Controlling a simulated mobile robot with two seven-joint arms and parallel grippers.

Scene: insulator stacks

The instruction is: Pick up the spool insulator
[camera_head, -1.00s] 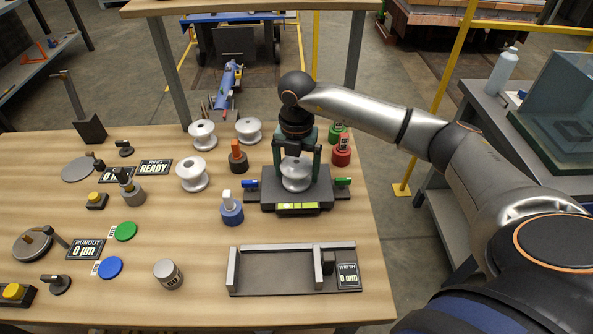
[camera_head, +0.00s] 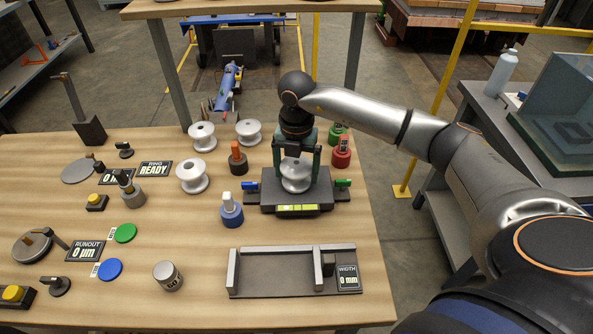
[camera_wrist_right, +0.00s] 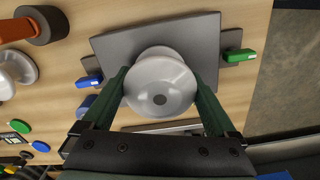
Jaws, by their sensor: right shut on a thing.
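A white spool insulator (camera_head: 296,174) sits on a dark grey block-like fixture (camera_head: 268,193) at the right of the table. My right gripper (camera_head: 297,170) comes down over it from above, with its green fingers on both sides. In the right wrist view the spool insulator (camera_wrist_right: 160,86) lies between the fingertips, and the gripper (camera_wrist_right: 162,98) is shut on it. It looks upright, still on or very close to the fixture; I cannot tell if there is a gap. Several similar white spools, one of them here (camera_head: 192,176), stand to the left. My left gripper is not in view.
A blue-based peg (camera_head: 231,210) and an orange-topped peg (camera_head: 238,158) stand left of the fixture. Red (camera_head: 341,153) and green cylinders are behind it at the right. A width gauge (camera_head: 290,291) lies in front. Blue and green tabs (camera_head: 343,183) flank the fixture.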

